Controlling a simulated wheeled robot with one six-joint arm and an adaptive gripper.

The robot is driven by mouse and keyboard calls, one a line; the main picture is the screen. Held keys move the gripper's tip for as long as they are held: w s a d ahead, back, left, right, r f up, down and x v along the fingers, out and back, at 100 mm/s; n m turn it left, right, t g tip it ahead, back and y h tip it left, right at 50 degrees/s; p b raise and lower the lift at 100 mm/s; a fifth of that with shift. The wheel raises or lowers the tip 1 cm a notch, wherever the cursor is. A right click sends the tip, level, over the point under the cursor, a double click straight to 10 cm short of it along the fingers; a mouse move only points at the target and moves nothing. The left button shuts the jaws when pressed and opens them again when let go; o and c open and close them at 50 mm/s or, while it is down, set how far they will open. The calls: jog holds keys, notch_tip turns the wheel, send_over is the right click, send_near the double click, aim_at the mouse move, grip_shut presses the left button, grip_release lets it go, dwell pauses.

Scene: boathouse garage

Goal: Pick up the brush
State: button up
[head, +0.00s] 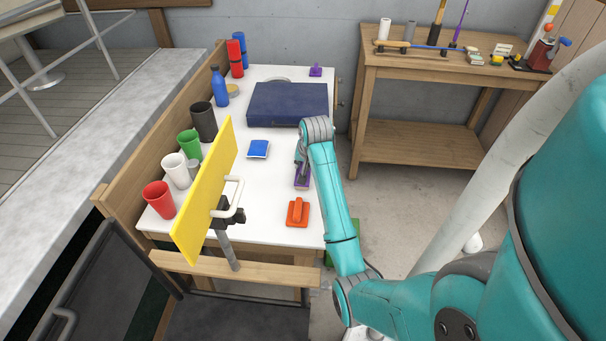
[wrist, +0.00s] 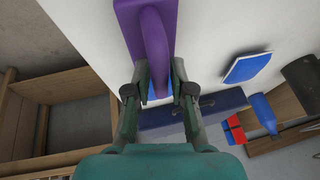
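A purple brush (head: 302,182) with a raised arched handle is at the right side of the white tabletop (head: 268,195). The brush also fills the upper middle of the wrist view (wrist: 150,40). My gripper (head: 302,160) is over it, pointing down. In the wrist view my fingers (wrist: 159,75) are on both sides of the handle and look closed against it. The brush seems to rest on the table; its underside is hidden. An orange-red handled tool of similar shape (head: 297,212) lies nearer the front edge.
A dark blue case (head: 288,103) and a blue sponge-like block (head: 258,149) lie on the table. Cups, bottles and a can line the left side. A tilted yellow panel (head: 205,190) stands at the front left. A wooden workbench (head: 450,66) stands at the back right.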

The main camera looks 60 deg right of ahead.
jog(key=shift+d+f, duration=0.1)
jog(key=shift+f, duration=0.2)
grip_shut()
jog(key=shift+w+r, duration=0.1)
jog(key=shift+r, duration=0.05)
notch_tip(320, 180, up, 10)
jog(key=shift+f, duration=0.1)
dwell(0.6)
